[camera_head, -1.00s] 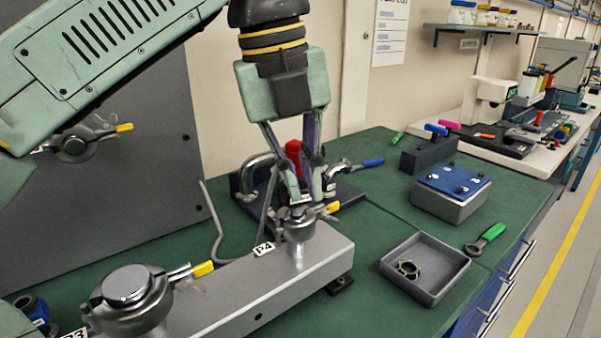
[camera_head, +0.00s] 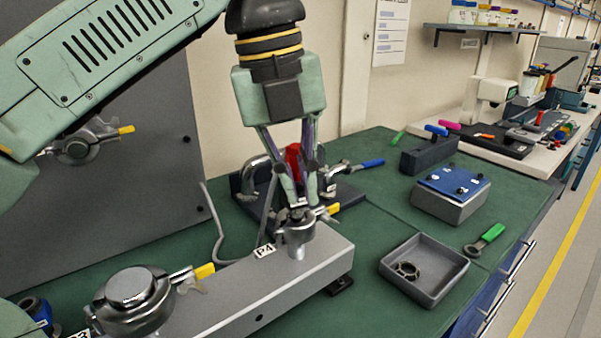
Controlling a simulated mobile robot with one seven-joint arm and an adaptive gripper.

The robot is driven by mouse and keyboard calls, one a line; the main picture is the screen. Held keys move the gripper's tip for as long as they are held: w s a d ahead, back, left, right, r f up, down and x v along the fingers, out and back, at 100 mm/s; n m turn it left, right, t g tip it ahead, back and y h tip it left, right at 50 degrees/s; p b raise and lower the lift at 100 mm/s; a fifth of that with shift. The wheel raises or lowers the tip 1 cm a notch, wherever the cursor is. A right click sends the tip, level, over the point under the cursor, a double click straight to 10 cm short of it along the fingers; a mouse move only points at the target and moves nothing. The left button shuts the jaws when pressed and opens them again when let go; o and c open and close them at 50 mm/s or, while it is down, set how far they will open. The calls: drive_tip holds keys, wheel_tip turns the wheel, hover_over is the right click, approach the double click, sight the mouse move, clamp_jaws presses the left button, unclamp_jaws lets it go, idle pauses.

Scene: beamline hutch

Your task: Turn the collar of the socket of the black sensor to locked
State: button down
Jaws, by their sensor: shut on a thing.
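My gripper (camera_head: 298,207) points down over the fitting marked P4 (camera_head: 300,236) on the grey metal beam. Its fingers are close together on a small part at the top of this fitting. The fingertips hide most of that part, so I cannot tell whether it is the collar or the sensor's body. A yellow-tipped lever (camera_head: 328,212) sticks out to the right of the fitting. I cannot make out a black sensor or any lock mark. A thin grey cable (camera_head: 268,210) runs down just left of the fingers.
A round capped flange (camera_head: 130,287) with a yellow-tipped lever stands at the beam's near end. Toggle clamps with red and blue (camera_head: 372,163) handles stand behind my gripper. A grey tray (camera_head: 432,293) holding a ring and a green-handled tool (camera_head: 485,239) lie to the right.

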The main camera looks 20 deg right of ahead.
drive_tip(key=shift+w+a+r+m+g+y+p, duration=0.1)
drive_tip(key=shift+w+a+m+g+y+p, duration=0.15)
drive_tip(key=shift+w+a+m+p, duration=1.3)
drive_tip(key=shift+s+d+f+m+g+y+p, duration=0.2)
drive_tip(key=shift+m+p, duration=0.45)
drive_tip(key=shift+m, duration=2.2)
drive_tip(key=shift+w+a+r+m+g+y+p, duration=0.3)
drive_tip(key=shift+w+a+m+p, duration=0.55)
drive_tip(key=shift+m, duration=1.35)
drive_tip(key=shift+s+d+f, duration=0.15)
drive_tip(key=shift+d, duration=0.15)
drive_tip(key=shift+p, duration=0.3)
drive_tip(key=c, duration=1.7)
unclamp_jaws()
drive_tip(key=shift+s, duration=0.1)
